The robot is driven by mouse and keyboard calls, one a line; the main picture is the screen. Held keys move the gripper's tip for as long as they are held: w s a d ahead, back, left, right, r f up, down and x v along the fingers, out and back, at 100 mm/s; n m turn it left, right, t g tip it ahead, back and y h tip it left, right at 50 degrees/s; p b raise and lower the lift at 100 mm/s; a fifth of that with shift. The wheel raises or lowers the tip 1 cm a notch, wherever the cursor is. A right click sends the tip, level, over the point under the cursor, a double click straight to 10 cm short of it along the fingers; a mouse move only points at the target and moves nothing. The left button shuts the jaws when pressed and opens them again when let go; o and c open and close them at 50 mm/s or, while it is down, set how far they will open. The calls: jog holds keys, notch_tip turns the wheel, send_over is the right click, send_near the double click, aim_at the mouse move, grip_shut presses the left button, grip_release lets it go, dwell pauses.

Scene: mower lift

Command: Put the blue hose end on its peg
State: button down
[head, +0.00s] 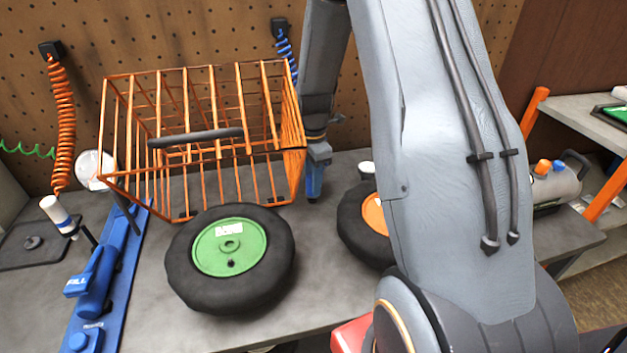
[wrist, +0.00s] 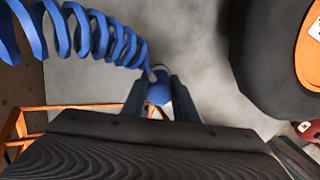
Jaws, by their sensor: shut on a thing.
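My gripper (head: 313,187) is low over the grey bench, between the orange wire basket and the orange-hubbed wheel. In the wrist view its two fingers (wrist: 159,95) are closed on the rounded blue hose end (wrist: 158,88). The coiled blue hose (wrist: 92,32) runs from that end to the upper left. In the head view the upper part of the blue hose (head: 286,55) hangs from a black wall fitting, and the basket and arm hide the rest. I cannot make out the blue hose's peg in either view.
The orange wire basket (head: 205,157) stands left of my gripper, with a green-hubbed wheel (head: 230,252) in front. The orange-hubbed wheel (head: 372,222) is close on the right. An orange coiled hose (head: 62,125) hangs at left above a white cylinder (head: 54,210).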

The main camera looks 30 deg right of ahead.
jog(key=shift+f, duration=0.1)
jog(key=c, duration=1.4)
grip_release()
notch_tip(320, 180, up, 12)
jog(key=b, duration=0.3)
jog(key=shift+r, duration=0.2)
